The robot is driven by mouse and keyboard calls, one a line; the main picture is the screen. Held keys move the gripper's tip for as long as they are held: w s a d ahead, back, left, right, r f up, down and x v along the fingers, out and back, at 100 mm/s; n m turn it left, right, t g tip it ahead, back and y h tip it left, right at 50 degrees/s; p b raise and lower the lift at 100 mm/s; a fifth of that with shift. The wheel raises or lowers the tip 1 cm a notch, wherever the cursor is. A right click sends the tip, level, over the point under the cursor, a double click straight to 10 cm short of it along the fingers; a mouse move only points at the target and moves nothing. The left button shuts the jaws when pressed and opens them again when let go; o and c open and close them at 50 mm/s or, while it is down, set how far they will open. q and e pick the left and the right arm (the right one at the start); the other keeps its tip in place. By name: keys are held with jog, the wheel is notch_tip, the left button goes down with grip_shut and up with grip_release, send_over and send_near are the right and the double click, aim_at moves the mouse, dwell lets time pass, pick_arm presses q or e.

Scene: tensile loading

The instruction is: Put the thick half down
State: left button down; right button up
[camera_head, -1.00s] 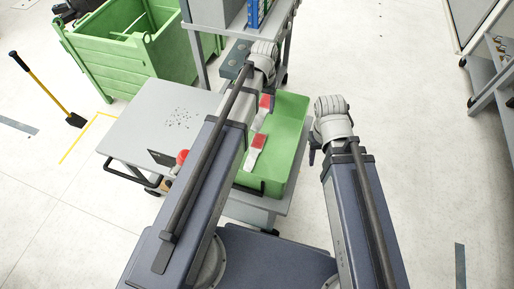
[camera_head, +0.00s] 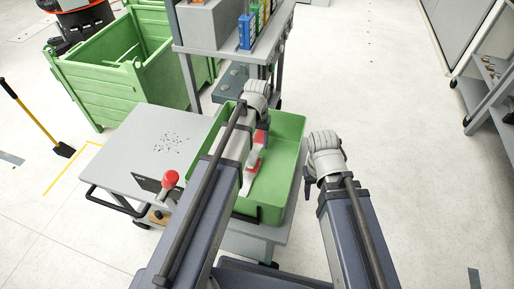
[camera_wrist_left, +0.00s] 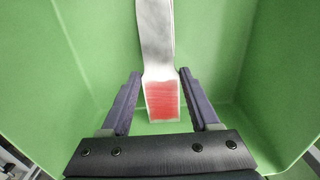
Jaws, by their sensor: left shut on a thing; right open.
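A pale grey metal half with a red end (camera_head: 262,136) is at my left gripper (camera_head: 263,127), low inside the green bin (camera_head: 291,160). In the left wrist view, the red end (camera_wrist_left: 163,101) sits between the fingers of my left gripper (camera_wrist_left: 161,88), and the flat grey strip runs away from it. A second half (camera_head: 250,178) with a red end lies in the bin, close to the held one; whether they touch is unclear. My right gripper (camera_head: 309,187) is open and empty, outside the bin's right wall. My left arm hides part of the bin.
A grey cart top (camera_head: 140,150) with a red knob (camera_head: 170,179) stands left of the bin. A shelf rack (camera_head: 205,50) stands behind it. A large green crate (camera_head: 120,75) is at back left.

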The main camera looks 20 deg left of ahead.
aim_at(257, 145)
pick_arm(q)
jog(key=shift+f+b, duration=0.6)
jog(key=shift+f, duration=0.5)
pick_arm(e)
jog(key=shift+f, duration=1.05)
pick_arm(q)
jog(key=shift+f, duration=0.1)
pick_arm(e)
jog(key=shift+f, duration=0.15)
pick_arm(q)
jog(key=shift+f+b, duration=0.55)
jog(key=shift+b, duration=0.1)
pick_arm(e)
jog(key=shift+f, duration=0.5)
pick_arm(q)
jog(key=shift+c, duration=0.6)
grip_release()
jog(key=shift+r, duration=0.15)
pick_arm(e)
jog(key=shift+r, duration=0.1)
pick_arm(q)
notch_tip(257, 145, up, 13)
jog(key=p, duration=1.3)
pick_arm(e)
notch_tip(257, 145, up, 13)
jog(key=shift+r, duration=0.1)
